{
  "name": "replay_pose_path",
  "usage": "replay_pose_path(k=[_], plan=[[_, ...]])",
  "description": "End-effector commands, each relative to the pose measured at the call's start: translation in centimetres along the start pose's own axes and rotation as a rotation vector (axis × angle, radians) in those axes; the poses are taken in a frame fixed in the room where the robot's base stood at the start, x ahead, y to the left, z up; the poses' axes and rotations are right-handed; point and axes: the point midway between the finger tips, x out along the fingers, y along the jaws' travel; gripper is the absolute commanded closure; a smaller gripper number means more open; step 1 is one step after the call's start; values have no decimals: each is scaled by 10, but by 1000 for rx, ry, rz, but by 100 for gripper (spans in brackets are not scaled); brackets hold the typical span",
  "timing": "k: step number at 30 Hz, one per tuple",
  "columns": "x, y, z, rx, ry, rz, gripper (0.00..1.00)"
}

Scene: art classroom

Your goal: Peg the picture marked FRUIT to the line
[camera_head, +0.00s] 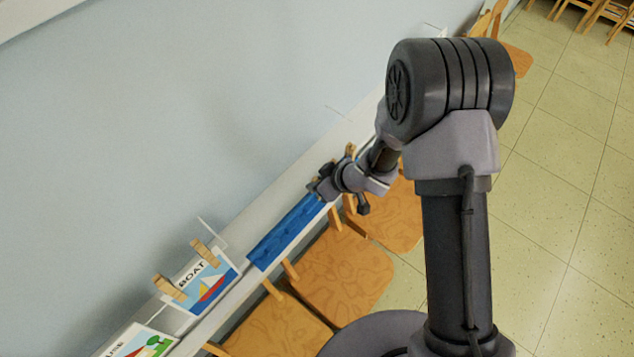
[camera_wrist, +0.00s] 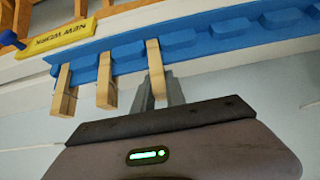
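No picture marked FRUIT is visible in either view. My gripper (camera_head: 322,188) is at the far end of a long blue rack (camera_head: 285,237) in the head view. In the wrist view, wooden pegs (camera_wrist: 106,82) hang along the edge of the blue rack (camera_wrist: 205,45). My gripper's grey fingers (camera_wrist: 160,93) are at the peg on the right (camera_wrist: 155,68), whose lower end lies between them. I cannot tell whether they press on it. The line (camera_head: 177,309) shows only in short pieces near the pegged pictures.
A BOAT picture (camera_head: 207,290) hangs from two wooden pegs (camera_head: 170,288) at lower left. Another picture (camera_head: 142,343) is partly cut off below it. Wooden chairs (camera_head: 343,272) stand right of the ledge. A yellow upside-down sign (camera_wrist: 60,36) is beyond the rack.

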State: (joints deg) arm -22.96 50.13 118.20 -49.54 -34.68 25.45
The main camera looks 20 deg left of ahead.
Motion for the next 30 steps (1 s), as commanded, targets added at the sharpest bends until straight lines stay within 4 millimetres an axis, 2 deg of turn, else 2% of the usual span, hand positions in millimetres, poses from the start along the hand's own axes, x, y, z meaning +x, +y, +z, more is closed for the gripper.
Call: replay_pose_path(k=[7,30], plan=[[-5,0,-4,0,0,0,100],[-49,0,-37,0,0,0,100]])
